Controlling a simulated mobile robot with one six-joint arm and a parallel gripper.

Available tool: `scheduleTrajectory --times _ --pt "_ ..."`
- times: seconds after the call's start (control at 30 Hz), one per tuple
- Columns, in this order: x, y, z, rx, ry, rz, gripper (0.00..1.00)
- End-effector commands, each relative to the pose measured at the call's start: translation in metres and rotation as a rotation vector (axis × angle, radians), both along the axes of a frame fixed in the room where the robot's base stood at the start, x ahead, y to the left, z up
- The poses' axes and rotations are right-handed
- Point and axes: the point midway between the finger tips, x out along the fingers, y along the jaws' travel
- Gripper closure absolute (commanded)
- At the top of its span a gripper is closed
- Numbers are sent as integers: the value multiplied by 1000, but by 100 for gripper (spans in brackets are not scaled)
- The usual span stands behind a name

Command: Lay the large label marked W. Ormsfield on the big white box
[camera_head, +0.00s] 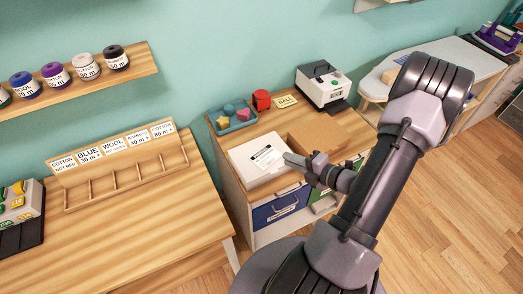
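The big white box (243,174) stands on the small wooden cabinet in the middle of the view. A white label (267,156) with dark print shows over the box's top, set at an angle. Its print is too small to read, and I cannot tell whether it lies flat on the box or is just above it. My gripper (289,160) reaches in from the right, its fingertips at the box's right side close to the label's edge. I cannot tell whether the fingers are parted or touch the label.
A brown carton (318,138) is right of the box, partly behind my gripper. A label printer (325,86), a teal tray (233,117) of shapes and a red item (262,99) stand behind. A wooden rack (118,170) with name cards is on the left table.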

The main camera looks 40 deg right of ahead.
Motion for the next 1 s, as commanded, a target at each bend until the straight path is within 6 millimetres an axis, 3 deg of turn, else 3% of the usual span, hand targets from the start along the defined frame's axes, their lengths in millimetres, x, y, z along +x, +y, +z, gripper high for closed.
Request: scheduleTrajectory --times 0.03,0.13,0.37,0.47,0.57,0.63,0.73,0.8,0.87,0.9,1.0 --pt "-5 -2 26 0 0 -4 87" --pt "-15 -3 52 0 0 -4 87" --pt "-18 -2 51 -3 0 3 87" --pt "-3 17 64 -109 -9 138 87" --pt "28 84 99 -444 -58 549 87" --pt "34 153 124 -786 -151 951 87" --pt "14 234 147 -1284 -359 1488 87" --pt "-10 272 156 -1646 -551 1823 87" --pt "-30 293 163 -1955 -733 2061 87" --pt "-40 302 168 2095 832 -2128 87" --pt "-59 313 181 1824 787 -1684 87"
